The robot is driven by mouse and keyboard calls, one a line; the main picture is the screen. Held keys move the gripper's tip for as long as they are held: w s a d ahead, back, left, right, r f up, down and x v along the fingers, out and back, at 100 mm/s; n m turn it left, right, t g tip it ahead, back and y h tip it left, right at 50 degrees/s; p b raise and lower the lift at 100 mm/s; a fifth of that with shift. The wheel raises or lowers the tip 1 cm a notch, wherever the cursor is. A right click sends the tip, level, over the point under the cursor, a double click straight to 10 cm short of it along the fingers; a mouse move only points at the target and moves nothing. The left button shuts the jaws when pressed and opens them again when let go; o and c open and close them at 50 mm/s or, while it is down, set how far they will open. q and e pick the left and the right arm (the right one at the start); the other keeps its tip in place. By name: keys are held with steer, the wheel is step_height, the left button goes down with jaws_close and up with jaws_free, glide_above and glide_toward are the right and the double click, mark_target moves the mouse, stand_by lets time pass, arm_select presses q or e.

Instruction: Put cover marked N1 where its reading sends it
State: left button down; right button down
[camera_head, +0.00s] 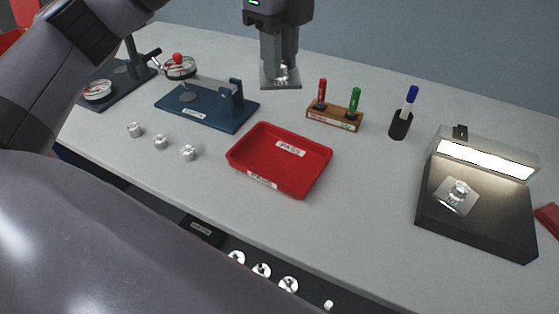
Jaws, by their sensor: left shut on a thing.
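My left gripper (280,64) is at the top middle, pointing down and shut on a square metal cover (271,84) with a small round knob. The cover is held above the back of the table; its marking is too small to read for sure. A similar square cover (454,204) with a knob lies on the dark lit stand (430,211) at the right, under a bright lamp bar (487,159); its mark is also unclear. A red tray (262,160) labelled PASS stands mid-table and looks empty. My right gripper is not in view.
A blue fixture (200,108) and a dark gauge stand (121,82) with dials are at the left. Several small metal knobs (160,142) stand before them. A wooden block (333,119) holds red and green markers; a blue marker (411,94) stands right. Round metal parts (261,270) lie below the front edge.

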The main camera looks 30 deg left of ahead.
mark_target(279, 162)
arm_select(q)
steer(key=shift+r+n, duration=0.2)
steer(key=shift+n, duration=0.5)
steer(key=shift+f, duration=0.45)
step_height(279, 162, down, 19)
steer(key=shift+b, duration=0.4)
steer(key=shift+f, duration=0.15)
steer(key=c, duration=0.9)
jaws_free()
step_height(279, 162, up, 12)
steer(key=shift+r, duration=0.15)
